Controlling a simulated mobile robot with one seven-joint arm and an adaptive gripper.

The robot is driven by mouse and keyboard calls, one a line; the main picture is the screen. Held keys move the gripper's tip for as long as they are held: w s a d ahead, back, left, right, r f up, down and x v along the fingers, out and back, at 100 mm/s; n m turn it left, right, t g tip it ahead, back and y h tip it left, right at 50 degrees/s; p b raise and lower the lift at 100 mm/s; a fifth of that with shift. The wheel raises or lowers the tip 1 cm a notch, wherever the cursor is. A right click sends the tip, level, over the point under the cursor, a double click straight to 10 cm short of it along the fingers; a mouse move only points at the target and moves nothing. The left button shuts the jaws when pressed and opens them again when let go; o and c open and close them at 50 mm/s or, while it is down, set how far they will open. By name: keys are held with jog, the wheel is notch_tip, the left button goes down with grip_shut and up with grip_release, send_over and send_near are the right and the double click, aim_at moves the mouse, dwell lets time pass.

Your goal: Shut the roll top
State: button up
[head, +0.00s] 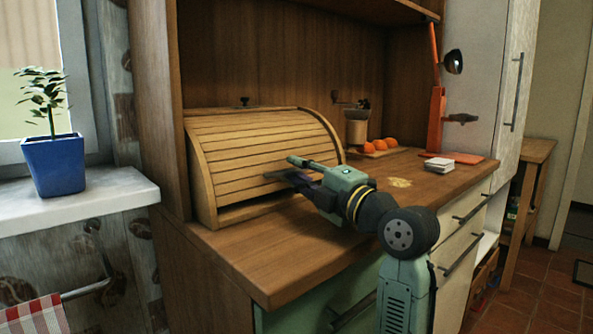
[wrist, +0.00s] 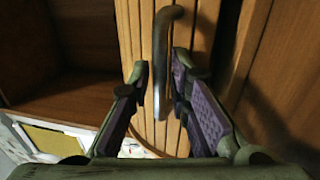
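The roll top (head: 258,150) is a curved front of pale wooden slats on a wooden box on the counter. It is mostly down, with a dark gap along its lower edge. My gripper (head: 282,168) is in front of the slats, fingers pointing at them. In the wrist view, the slats (wrist: 133,30) fill the middle, and a curved metal handle (wrist: 160,85) runs between the two fingers of my gripper (wrist: 160,68). The fingers are apart, one on each side of the handle. I cannot tell whether either finger touches it. My arm hides part of the roll top's right lower side.
Oranges (head: 380,145) and a grinder (head: 357,126) stand right of the box. A white stack (head: 439,165) and an orange lamp (head: 437,115) are farther right. A blue plant pot (head: 54,165) stands on the sill. The counter's front left (head: 265,265) is clear.

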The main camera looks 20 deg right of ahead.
jog(key=v, duration=1.1)
jog(key=shift+s, duration=0.25)
jog(key=shift+c, duration=0.3)
